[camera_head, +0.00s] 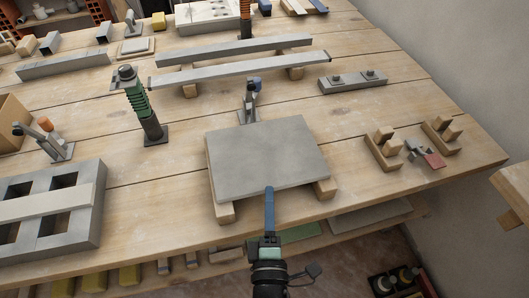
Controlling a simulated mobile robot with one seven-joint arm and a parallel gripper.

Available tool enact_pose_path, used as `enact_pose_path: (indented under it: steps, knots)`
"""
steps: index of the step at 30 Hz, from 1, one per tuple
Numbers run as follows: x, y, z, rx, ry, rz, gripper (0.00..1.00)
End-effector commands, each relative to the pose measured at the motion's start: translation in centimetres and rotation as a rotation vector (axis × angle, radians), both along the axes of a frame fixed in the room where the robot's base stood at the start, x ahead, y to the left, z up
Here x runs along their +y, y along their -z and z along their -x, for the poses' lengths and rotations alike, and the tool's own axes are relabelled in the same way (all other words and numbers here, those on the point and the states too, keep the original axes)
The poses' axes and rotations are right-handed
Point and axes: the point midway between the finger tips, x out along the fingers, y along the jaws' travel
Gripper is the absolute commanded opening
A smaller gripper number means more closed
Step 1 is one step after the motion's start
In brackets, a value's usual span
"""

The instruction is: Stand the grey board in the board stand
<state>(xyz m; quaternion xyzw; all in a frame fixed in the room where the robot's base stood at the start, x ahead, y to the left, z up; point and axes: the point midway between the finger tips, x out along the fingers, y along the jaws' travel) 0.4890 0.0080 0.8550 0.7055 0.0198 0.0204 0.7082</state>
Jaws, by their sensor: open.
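The grey board (265,157) lies flat on two wooden blocks, the left one (225,212) and the right one (325,189), near the table's front edge. A pair of notched wooden blocks, the left one (383,153) and the right one (440,137), stands to the right of the board; they look like the board stand, and their slots are empty. My gripper (269,191) comes up from the bottom centre, with its blue fingers at the board's front edge. The fingers overlap in this view; the gripper is open, and I cannot tell whether a finger is under the board.
A toggle clamp with a red pad (432,159) lies between the notched blocks. Another clamp (250,105) stands right behind the board. A green-sprung post (142,108) and a grey block with square openings (50,215) are to the left. Long grey bars (240,68) lie behind.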

Motion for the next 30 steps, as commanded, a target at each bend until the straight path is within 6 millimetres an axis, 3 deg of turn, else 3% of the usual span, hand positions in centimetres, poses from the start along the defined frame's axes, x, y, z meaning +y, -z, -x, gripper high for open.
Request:
enact_pose_path:
  steps: [4, 14, 22, 30]
  knots:
    - [0.1, -0.1, -2.6, -0.002, 0.001, -0.002, 0.54]
    - [0.1, -0.2, -5.0, 0.0, 0.001, -0.003, 0.54]
    - [-0.2, -0.2, -8.5, -0.002, 0.002, -0.003, 0.54]
    - [-0.1, -0.2, -9.4, 0.001, 0.002, -0.004, 0.54]
